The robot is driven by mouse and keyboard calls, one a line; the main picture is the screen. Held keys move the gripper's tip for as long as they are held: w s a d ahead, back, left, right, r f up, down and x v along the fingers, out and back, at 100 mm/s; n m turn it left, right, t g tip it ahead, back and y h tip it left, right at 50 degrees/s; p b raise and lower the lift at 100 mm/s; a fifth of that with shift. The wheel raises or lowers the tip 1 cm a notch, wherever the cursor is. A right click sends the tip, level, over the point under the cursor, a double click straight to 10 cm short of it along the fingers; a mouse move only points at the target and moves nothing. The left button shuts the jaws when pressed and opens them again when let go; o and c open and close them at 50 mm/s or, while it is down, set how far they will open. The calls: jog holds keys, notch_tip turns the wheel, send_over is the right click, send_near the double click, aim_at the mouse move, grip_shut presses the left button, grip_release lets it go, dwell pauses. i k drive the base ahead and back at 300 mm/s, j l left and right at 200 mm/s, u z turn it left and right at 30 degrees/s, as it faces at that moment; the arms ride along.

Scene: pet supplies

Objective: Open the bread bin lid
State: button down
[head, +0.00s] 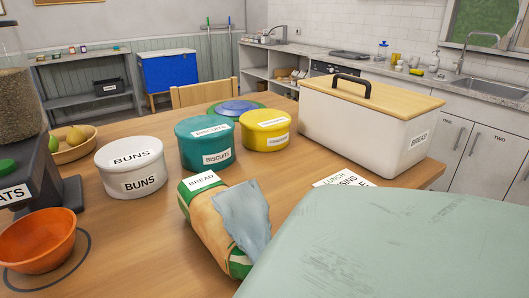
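The bread bin (362,129) is a cream box labelled BREAD on its right end. It stands at the far right of the wooden table. Its light wooden lid (395,98) lies flat on top and looks closed, with a black arched handle (351,83) near its left part. My gripper is not in view, so I cannot see its fingers or how it stands to the bin.
A bagged loaf (213,228), a white BUNS tin (131,170), a teal BISCUITS tin (206,146) and a yellow tin (265,134) stand left of the bin. An orange bowl (38,243) sits front left. A label card (343,180) lies before the bin. The table's lower right is hidden.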

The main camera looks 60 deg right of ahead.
aim_at(406, 105)
jog(key=k+l, duration=0.1)
jog(key=l, duration=0.3)
jog(key=k+l, duration=0.1)
jog(key=l, duration=0.7)
jog(key=k, duration=0.05)
